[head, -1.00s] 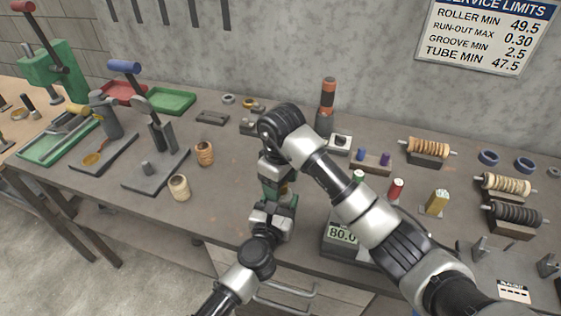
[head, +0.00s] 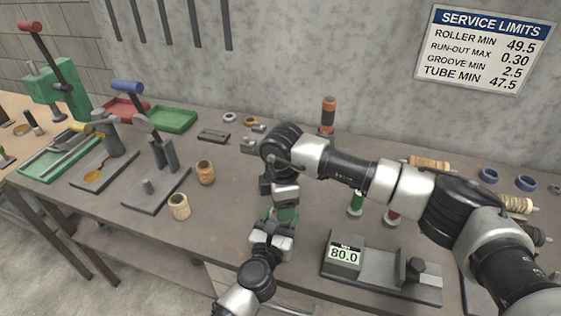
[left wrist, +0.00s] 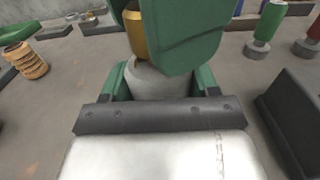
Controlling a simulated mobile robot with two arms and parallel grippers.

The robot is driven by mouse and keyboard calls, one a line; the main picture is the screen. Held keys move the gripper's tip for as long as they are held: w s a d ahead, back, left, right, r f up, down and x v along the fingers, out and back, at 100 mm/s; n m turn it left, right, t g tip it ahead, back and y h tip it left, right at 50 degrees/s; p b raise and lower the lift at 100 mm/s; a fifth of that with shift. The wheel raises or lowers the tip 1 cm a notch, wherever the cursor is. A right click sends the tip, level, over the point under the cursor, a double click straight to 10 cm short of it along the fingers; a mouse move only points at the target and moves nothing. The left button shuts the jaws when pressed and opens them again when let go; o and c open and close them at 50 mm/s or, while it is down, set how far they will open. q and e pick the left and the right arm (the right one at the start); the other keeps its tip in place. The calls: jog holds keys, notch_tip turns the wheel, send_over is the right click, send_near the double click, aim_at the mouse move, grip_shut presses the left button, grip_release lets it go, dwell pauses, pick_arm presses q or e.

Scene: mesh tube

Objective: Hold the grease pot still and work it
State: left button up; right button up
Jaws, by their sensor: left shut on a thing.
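In the left wrist view the grease pot (left wrist: 158,82) shows as a grey round body with a brass-yellow part (left wrist: 136,35) above it. My left gripper (left wrist: 160,90) is shut on the grey body, with a green finger at each side. In the head view my left gripper (head: 277,226) is at the front of the bench, and the pot is mostly hidden by the grippers. My right gripper (head: 286,200) is directly above it, pointing down. In the left wrist view its green fingers are around the brass part, one covering much of it. I cannot tell whether they touch it.
A gauge reading 80.0 (head: 343,254) stands close to the right of my grippers. Two thread-wound bobbins (head: 179,206) (head: 205,172) stand to the left. A lever press (head: 158,165) is farther left. An orange-and-black tool (head: 328,113) stands behind. My right arm hides several spools.

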jog(key=n, duration=0.5)
jog(key=shift+w, duration=0.1)
jog(key=n, duration=1)
jog(key=shift+a+n, duration=0.1)
jog(key=shift+n, duration=0.3)
jog(key=n, duration=1.1)
jog(key=shift+a, duration=0.1)
jog(key=n, duration=0.5)
jog(key=shift+n, duration=0.3)
jog(key=n, duration=1.1)
jog(key=shift+s, duration=0.2)
notch_tip(320, 180, up, 12)
jog(key=shift+m, duration=0.4)
